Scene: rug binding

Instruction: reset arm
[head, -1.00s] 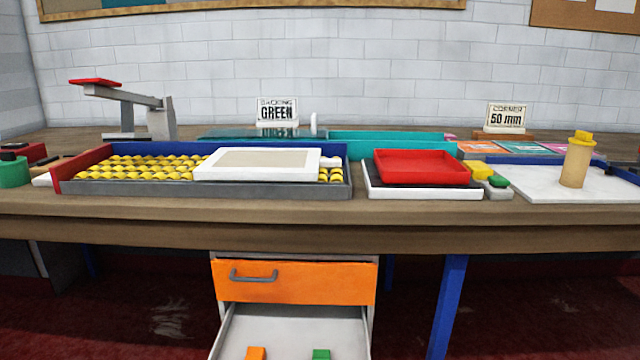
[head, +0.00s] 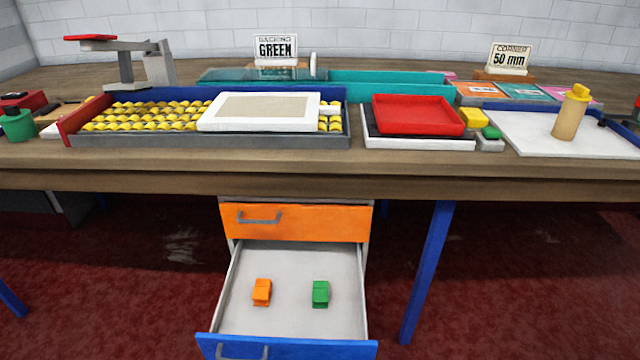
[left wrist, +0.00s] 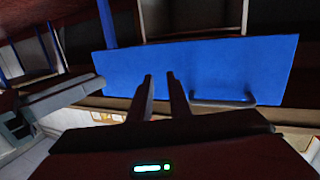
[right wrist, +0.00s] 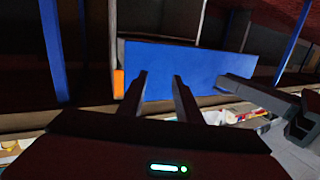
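Neither of my arms shows in the head view. In the left wrist view my left gripper (left wrist: 160,78) has its two fingers apart with nothing between them. A blue drawer front (left wrist: 245,65) with a dark handle lies beyond its fingertips. In the right wrist view my right gripper (right wrist: 160,77) also has its fingers apart and is empty. A blue panel (right wrist: 205,68), likely the same drawer front, is beyond it. In the head view the blue-fronted drawer (head: 290,348) is pulled open, with an orange block (head: 262,292) and a green block (head: 320,294) inside.
The wooden bench (head: 400,182) spans the view above the closed orange drawer (head: 330,222). On it are a tray of yellow rolls (head: 150,118) with a white frame (head: 262,111), a red tray (head: 418,115) and a tan bottle (head: 571,112). A blue leg (head: 428,270) stands right of the drawers.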

